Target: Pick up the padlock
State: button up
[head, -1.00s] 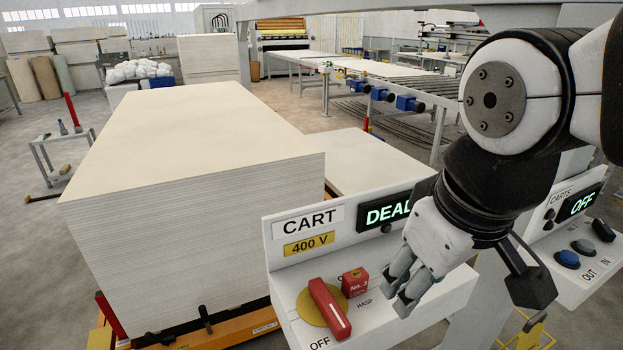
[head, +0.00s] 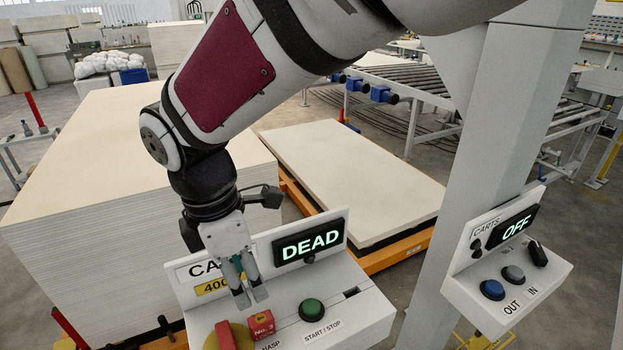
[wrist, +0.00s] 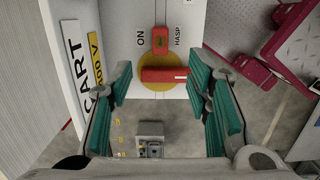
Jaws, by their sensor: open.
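The small red padlock (head: 261,325), with white lettering, sits on the sloped top of the cart control box (head: 360,312), beside the HASP label. In the wrist view the padlock (wrist: 160,40) lies ahead of the fingers, near the top. A red switch handle (head: 226,336) on a yellow disc is to its left, cut off by the frame bottom. In the wrist view the handle (wrist: 163,74) lies between the fingertips' lines. My gripper (head: 250,297) is open and empty, pointing down just above and behind the padlock; its green-padded fingers (wrist: 162,82) are wide apart.
The DEAD display panel (head: 309,244) stands up behind the box, close to my gripper. A green START/STOP button (head: 311,310) is right of the padlock. A second box (head: 507,262) reading OFF hangs on a grey post (head: 500,120). A tall board stack (head: 90,200) stands left.

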aim_at(260, 319)
jog(key=f, duration=0.5)
jog(key=d+f, duration=0.1)
jog(key=f, duration=0.1)
jog(key=shift+w+f+p, duration=0.2)
jog(key=shift+f+p, duration=0.1)
jog(key=shift+p, duration=0.05)
jog(key=shift+w+d+f+p, duration=0.1)
jog(key=shift+f+p, duration=0.25)
jog(key=shift+f, duration=1)
jog(key=shift+w+f+p, duration=0.1)
jog(key=shift+f+p, duration=0.25)
jog(key=shift+f, duration=0.95)
grip_shut()
